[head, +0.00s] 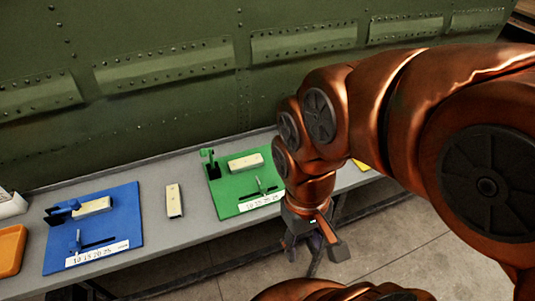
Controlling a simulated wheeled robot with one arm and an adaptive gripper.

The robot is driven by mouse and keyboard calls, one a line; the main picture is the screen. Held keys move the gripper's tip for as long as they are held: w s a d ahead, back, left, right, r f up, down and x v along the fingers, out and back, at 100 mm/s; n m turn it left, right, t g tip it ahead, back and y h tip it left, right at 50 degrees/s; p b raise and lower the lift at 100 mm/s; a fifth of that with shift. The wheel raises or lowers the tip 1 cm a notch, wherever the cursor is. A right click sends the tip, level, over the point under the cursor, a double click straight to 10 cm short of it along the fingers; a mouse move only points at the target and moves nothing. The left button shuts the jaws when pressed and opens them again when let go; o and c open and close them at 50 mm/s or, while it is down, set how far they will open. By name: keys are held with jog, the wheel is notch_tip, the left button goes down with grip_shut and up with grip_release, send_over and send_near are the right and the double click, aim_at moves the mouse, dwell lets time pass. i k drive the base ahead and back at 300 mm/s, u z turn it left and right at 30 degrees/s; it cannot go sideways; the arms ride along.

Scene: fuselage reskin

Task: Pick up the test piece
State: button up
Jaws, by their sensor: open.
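A small cream block (174,200), which looks like the test piece, lies alone on the grey bench between the blue and green boards. It has a dark mark near its front end. Similar cream blocks lie on the blue board (120,238) and the green board (225,200).
The grey bench (155,245) runs along a riveted green fuselage wall (150,120). Both boards carry upright fixtures and number labels. An orange tray (11,250) and a white container (12,204) stand at the far left. Bare bench surrounds the loose block. Open floor lies in front.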

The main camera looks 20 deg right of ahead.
aim_at(240, 165)
jog(key=u, duration=2.2)
jog(key=k, duration=0.65)
jog(key=z, duration=0.9)
